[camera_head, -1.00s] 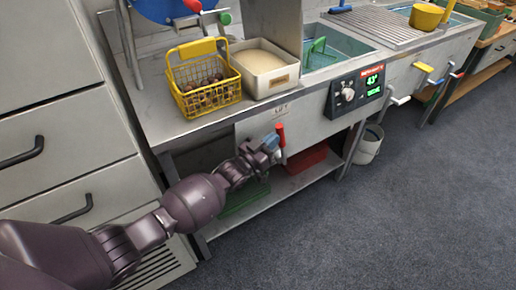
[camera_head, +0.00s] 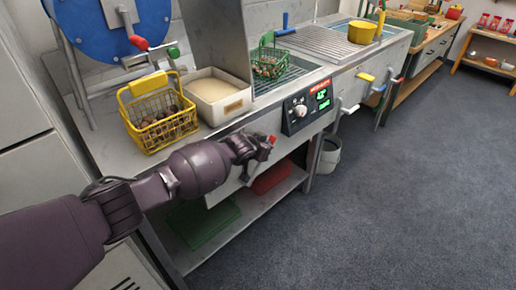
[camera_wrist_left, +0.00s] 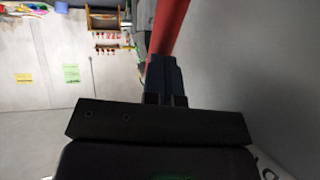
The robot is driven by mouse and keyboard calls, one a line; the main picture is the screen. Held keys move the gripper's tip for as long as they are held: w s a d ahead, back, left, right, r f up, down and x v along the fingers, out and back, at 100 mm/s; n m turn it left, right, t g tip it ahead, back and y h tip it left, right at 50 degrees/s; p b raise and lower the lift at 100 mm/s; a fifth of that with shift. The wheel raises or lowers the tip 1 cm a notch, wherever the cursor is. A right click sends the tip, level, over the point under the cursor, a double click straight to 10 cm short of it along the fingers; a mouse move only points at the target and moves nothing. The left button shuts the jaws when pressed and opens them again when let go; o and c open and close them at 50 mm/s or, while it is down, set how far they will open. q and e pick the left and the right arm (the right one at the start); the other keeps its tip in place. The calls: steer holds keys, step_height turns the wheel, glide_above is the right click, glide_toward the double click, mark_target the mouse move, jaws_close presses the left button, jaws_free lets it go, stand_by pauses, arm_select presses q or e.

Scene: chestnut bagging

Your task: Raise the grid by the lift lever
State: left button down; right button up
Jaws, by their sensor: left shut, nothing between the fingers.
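The lift lever has a red handle (camera_head: 272,139) and stands at the counter front, left of the control panel; my gripper hides much of it. My left gripper (camera_head: 265,148) is shut and empty, right at the lever. In the left wrist view the red handle (camera_wrist_left: 168,25) runs just beside the dark fingertips (camera_wrist_left: 165,72); I cannot tell whether they touch. The green wire grid (camera_head: 268,62) stands raised above the basin (camera_head: 288,76) behind the panel, with brown chestnuts in it. My right gripper is not in view.
A yellow basket (camera_head: 158,112) of chestnuts and a cream bin (camera_head: 217,96) stand left of the basin. The control panel (camera_head: 307,105) is close to the right of my gripper. A red tray (camera_head: 271,177) and a green tray (camera_head: 203,220) lie on the lower shelf.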

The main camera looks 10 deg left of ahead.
arm_select(q)
steer(key=shift+w+d+f+b, duration=0.5)
steer(key=shift+w+f, duration=0.1)
steer(key=shift+f, duration=0.25)
steer(key=shift+w+d+r, duration=0.1)
steer(key=shift+r, duration=0.2)
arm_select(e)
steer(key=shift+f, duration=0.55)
arm_select(q)
steer(key=shift+r, duration=0.15)
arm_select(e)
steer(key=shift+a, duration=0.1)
arm_select(q)
steer(key=shift+d+r, duration=0.1)
steer(key=shift+d, duration=0.1)
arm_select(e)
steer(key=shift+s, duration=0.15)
